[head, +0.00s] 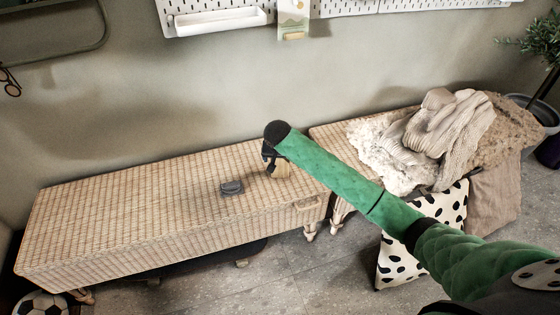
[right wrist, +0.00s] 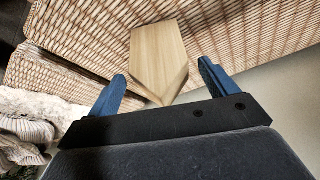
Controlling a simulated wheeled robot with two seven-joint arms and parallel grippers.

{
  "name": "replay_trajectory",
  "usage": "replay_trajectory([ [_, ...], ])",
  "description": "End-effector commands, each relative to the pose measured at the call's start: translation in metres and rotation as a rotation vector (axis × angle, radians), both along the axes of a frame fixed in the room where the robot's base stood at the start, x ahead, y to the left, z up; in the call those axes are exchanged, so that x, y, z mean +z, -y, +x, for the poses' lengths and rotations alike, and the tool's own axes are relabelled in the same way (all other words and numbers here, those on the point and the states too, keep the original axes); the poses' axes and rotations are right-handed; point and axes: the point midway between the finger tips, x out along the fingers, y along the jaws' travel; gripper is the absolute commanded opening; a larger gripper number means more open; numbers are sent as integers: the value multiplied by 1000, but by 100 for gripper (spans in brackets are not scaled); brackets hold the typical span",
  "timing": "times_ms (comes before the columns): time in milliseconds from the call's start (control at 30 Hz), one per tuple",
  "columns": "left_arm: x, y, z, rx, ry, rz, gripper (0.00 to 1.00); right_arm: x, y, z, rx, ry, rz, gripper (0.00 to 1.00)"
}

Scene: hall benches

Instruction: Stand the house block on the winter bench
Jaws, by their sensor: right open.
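The house block (right wrist: 158,50) is pale wood with a pointed roof end. It is on the left wicker bench (head: 130,205), near that bench's right end. In the head view the house block (head: 283,168) is partly covered by my right gripper (head: 270,158). The right gripper (right wrist: 163,80) is open, its blue fingers apart on either side of the block's pointed end, with gaps to both. The winter bench (head: 325,133) is the right wicker bench, with a fluffy white throw (head: 375,158) and a grey knitted item (head: 455,125) on it. My left gripper is not in view.
A small dark grey object (head: 231,187) lies on the left bench, left of the block. A spotted bag (head: 400,262) stands before the right bench. A pegboard with a white tray (head: 220,20) hangs above. The winter bench's left end looks bare.

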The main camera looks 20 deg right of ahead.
Motion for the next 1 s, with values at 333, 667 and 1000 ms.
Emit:
replay_trajectory([
  [333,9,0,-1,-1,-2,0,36,62,-9,-23,0,3,1,85],
  [667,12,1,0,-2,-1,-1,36,83,-12,-32,-1,0,0,85],
  [1000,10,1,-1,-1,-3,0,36,84,-12,-32,-1,0,0,85],
])
